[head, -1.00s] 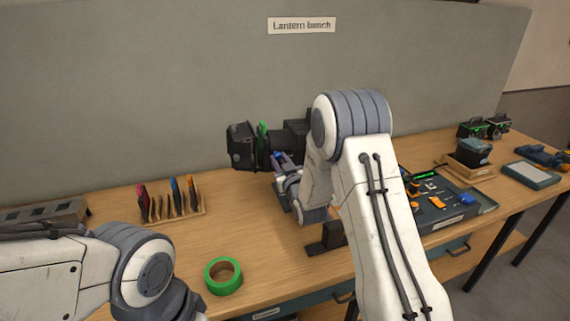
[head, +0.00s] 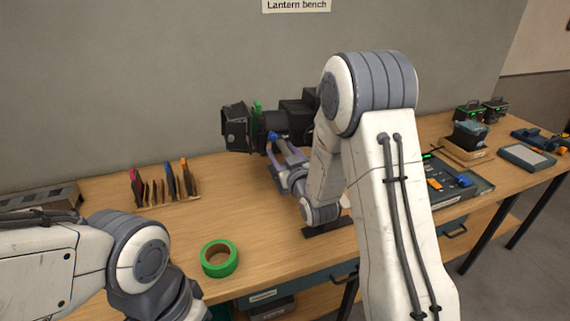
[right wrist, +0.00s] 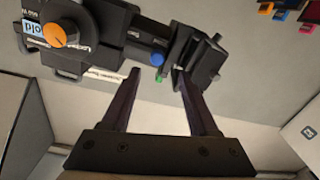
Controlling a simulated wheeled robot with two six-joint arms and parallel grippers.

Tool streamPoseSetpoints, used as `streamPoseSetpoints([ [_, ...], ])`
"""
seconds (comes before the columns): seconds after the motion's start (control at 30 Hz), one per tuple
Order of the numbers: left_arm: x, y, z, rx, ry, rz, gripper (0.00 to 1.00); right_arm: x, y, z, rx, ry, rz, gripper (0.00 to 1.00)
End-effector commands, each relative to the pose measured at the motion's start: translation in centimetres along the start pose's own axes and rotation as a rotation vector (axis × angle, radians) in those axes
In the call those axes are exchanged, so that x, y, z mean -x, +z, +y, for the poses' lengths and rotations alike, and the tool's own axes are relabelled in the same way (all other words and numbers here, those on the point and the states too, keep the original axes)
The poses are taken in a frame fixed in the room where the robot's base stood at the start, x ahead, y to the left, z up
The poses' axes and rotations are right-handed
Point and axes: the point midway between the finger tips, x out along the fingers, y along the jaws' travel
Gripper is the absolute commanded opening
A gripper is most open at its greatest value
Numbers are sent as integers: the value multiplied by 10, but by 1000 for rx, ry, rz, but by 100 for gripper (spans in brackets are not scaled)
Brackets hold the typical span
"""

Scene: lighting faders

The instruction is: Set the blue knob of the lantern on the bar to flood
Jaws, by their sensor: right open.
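The black lantern (head: 290,120) is mounted above the bench. Its blue knob (head: 272,137) shows low on its body in the head view. In the right wrist view the blue knob (right wrist: 157,60) lies between the fingertips as seen in the picture, with no finger visibly touching it. My right gripper (right wrist: 158,76) is open and empty, pointing at the lantern's underside. In the head view it (head: 280,146) is just below the knob. An orange knob (right wrist: 60,35) is on the lantern's left part in the wrist view. The knob's setting is not readable. My left gripper is out of view.
A green tape roll (head: 219,258) and a wooden rack of coloured gels (head: 165,188) sit on the bench (head: 130,235). A dark tray with tools (head: 455,185) is at right. The bench front near the tape is mostly clear.

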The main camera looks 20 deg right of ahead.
Motion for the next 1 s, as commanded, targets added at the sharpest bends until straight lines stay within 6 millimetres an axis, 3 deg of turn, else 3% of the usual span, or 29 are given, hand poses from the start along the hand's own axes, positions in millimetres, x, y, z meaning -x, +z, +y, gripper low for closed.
streamPoseSetpoints([
  [0.1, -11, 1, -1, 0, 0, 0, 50, 20, 2, 0, 0, 2, 1, 60],
  [0.3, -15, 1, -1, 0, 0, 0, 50, 37, 0, 0, 0, 0, 1, 60],
  [0.77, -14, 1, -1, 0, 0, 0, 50, 38, 0, -1, 0, -2, -2, 60],
  [0.87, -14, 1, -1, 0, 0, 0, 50, 38, 0, -11, -1, -24, -36, 60],
  [1.0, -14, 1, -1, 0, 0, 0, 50, 45, 6, -50, -6, -107, -180, 60],
])
